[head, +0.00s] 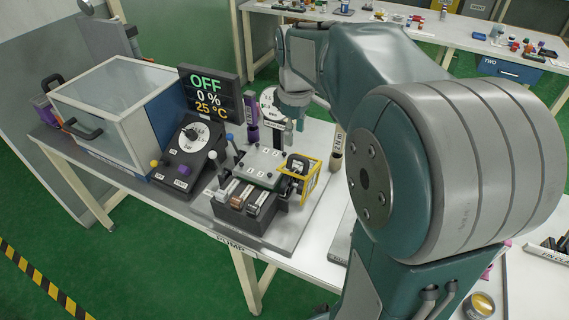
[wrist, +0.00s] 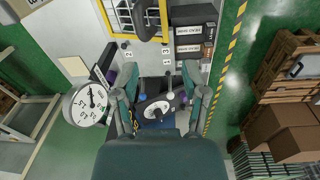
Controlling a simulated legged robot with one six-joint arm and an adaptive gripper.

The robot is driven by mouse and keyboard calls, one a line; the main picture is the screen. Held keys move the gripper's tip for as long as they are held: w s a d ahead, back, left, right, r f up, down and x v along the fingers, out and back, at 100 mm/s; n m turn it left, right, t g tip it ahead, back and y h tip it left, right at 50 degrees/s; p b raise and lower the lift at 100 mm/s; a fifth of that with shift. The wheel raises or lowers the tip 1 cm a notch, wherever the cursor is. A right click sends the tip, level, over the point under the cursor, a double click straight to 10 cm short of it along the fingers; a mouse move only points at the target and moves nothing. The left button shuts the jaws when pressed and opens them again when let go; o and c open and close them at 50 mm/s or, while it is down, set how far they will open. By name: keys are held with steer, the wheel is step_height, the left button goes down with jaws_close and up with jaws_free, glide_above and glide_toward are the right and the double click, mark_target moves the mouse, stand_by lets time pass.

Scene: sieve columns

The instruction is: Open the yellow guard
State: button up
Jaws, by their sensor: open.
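The yellow guard (head: 312,179) is a wire-mesh frame at the right side of the sieve unit, around a black handle (head: 296,168). In the wrist view the guard (wrist: 106,18) is at the top edge, partly cut off, with the black handle (wrist: 146,18) beside its mesh. My gripper (wrist: 161,72) is open, and nothing shows held between its fingers. The guard lies beyond the fingertips in that view, apart from them. In the head view my gripper (head: 290,125) hangs above and behind the unit, partly hidden by my arm.
A round white gauge (wrist: 90,103) stands left of my gripper in the wrist view. A black control box (head: 187,150) with a dial and levers, an OFF display (head: 209,90) and a clear-lidded box (head: 115,95) stand to the left. Several labelled blocks (head: 245,196) sit at the unit's front.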

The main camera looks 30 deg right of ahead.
steer(key=s+a+m+t, duration=0.2)
steer(key=s+a+m, duration=0.1)
steer(key=s+a, duration=0.4)
steer(key=shift+s+a+r+t+h, duration=0.2)
steer(key=shift+s+r+t+h, duration=0.25)
steer(key=shift+s, duration=0.55)
